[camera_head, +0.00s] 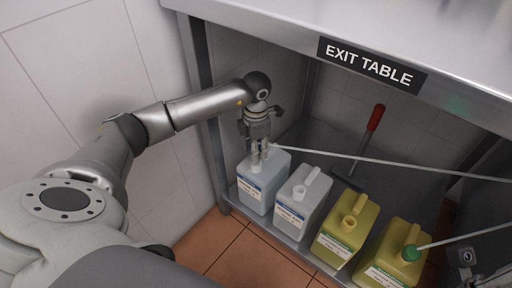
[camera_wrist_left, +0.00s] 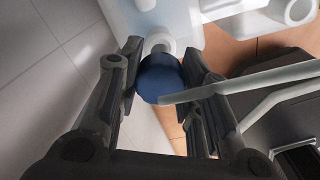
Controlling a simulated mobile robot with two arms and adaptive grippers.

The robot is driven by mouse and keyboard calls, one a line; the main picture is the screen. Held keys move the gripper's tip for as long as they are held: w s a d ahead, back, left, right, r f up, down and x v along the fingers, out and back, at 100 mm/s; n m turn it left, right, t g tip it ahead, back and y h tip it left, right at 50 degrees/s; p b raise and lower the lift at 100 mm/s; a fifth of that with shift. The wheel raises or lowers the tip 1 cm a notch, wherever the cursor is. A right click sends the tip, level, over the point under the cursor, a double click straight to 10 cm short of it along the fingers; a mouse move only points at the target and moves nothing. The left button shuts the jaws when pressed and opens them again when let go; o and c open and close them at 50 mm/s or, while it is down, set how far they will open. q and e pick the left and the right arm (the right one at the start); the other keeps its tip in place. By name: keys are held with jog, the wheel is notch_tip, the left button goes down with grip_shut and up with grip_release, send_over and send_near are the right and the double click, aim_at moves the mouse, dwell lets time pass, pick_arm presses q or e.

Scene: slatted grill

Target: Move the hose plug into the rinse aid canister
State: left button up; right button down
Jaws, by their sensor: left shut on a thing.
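My left gripper (camera_head: 258,158) is above the leftmost pale canister (camera_head: 252,196) on the low shelf. In the left wrist view, the fingers (camera_wrist_left: 158,82) are shut on the round blue hose plug (camera_wrist_left: 160,80), with a pale hose (camera_wrist_left: 240,82) running off to the right. A white neck-like piece (camera_wrist_left: 158,43) lies right beyond the plug, next to the translucent canister (camera_wrist_left: 185,18). I cannot tell whether the plug touches or sits in the opening. A second pale canister (camera_head: 292,214) stands to the right. Both labels are too small to read.
Two yellow canisters (camera_head: 337,246) stand further right, the last with a green plug (camera_head: 411,252) and hose. A red-handled tool (camera_head: 375,118) leans behind. The steel exit table (camera_head: 300,30) overhangs the shelf. The hose (camera_head: 400,167) crosses the space to the right.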

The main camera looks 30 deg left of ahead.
pick_arm(q)
jog(key=shift+f+b, duration=1)
jog(key=shift+f, duration=0.85)
jog(key=o, duration=1.1)
notch_tip(320, 180, up, 12)
